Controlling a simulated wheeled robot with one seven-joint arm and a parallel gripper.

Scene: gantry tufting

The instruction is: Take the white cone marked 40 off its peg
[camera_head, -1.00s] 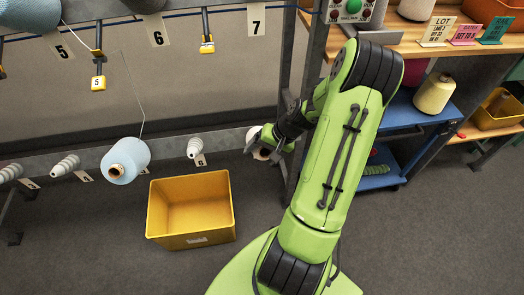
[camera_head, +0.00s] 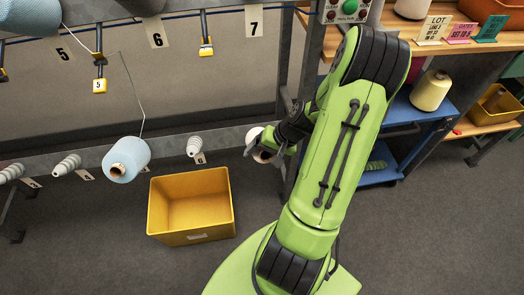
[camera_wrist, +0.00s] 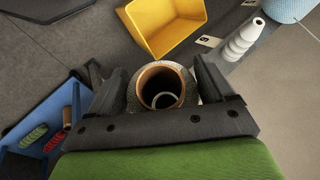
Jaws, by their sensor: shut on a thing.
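A pale cone with a brown core tube (camera_head: 257,141) sits at the right end of the lower rail, partly covered by my gripper (camera_head: 268,150). In the wrist view I look into the brown mouth of this cone (camera_wrist: 162,86), with speckled whitish yarn around it. My gripper's two dark fingers (camera_wrist: 160,92) press on it from both sides. A lighter ring shows inside the tube; I cannot tell if it is the peg. No mark 40 is readable, and whether the cone is still on its peg is hidden.
A yellow bin (camera_head: 192,206) stands on the floor left of my gripper. A light blue cone (camera_head: 126,160) and bare ribbed pegs (camera_head: 194,146) line the lower rail (camera_head: 220,136). A rack post (camera_head: 300,110) and a blue cart (camera_head: 432,122) stand to the right.

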